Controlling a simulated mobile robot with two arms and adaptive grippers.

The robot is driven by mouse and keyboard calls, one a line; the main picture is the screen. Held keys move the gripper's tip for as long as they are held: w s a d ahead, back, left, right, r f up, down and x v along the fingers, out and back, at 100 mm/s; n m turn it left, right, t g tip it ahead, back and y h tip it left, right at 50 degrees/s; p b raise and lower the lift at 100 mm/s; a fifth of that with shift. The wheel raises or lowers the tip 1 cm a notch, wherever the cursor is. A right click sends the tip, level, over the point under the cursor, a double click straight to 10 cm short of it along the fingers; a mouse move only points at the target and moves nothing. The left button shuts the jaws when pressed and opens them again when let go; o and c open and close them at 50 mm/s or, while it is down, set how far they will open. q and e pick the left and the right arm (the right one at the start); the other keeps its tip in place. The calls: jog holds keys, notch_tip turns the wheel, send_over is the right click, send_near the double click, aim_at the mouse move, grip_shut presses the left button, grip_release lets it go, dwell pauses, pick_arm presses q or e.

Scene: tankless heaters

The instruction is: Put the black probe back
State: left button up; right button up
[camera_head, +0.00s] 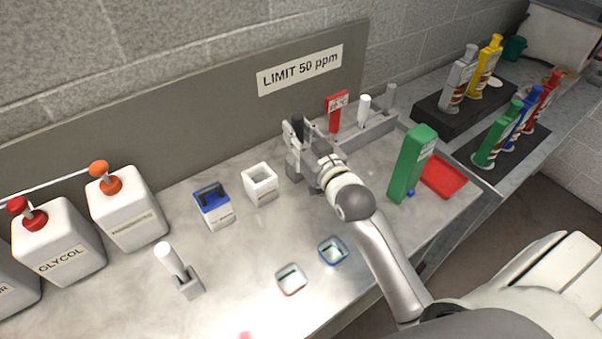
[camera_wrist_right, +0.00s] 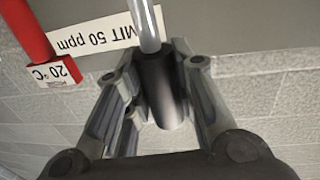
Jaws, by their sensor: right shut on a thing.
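My right gripper (camera_head: 299,152) is shut on the black probe (camera_head: 298,126) near the back of the bench. In the right wrist view, the black probe (camera_wrist_right: 165,88) is between the fingers (camera_wrist_right: 160,95), with a clear, pale shaft extending from it. Just right of the gripper in the head view is a grey rack (camera_head: 372,134). It holds a red 20 °C gauge (camera_head: 337,108), a white-handled probe (camera_head: 363,110) and a grey piece (camera_head: 390,97). My arm hides part of the rack's left end. My left gripper is not in view.
A green box (camera_head: 410,165) and red tray (camera_head: 446,176) stand right of my arm. A white cup (camera_head: 260,184) and blue-topped box (camera_head: 213,205) stand left. A white-handled probe (camera_head: 168,260) is in a small stand (camera_head: 190,287). White jugs (camera_head: 128,209) line the left.

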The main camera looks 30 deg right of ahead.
jog(key=w+d+r, duration=0.3)
jog(key=w, duration=0.2)
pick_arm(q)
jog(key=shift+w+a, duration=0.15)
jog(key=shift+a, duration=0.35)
pick_arm(e)
notch_tip(320, 180, down, 10)
jog(key=shift+d+h, duration=0.2)
jog(key=shift+h, duration=0.2)
jog(key=shift+r, duration=0.1)
jog(key=o, duration=1)
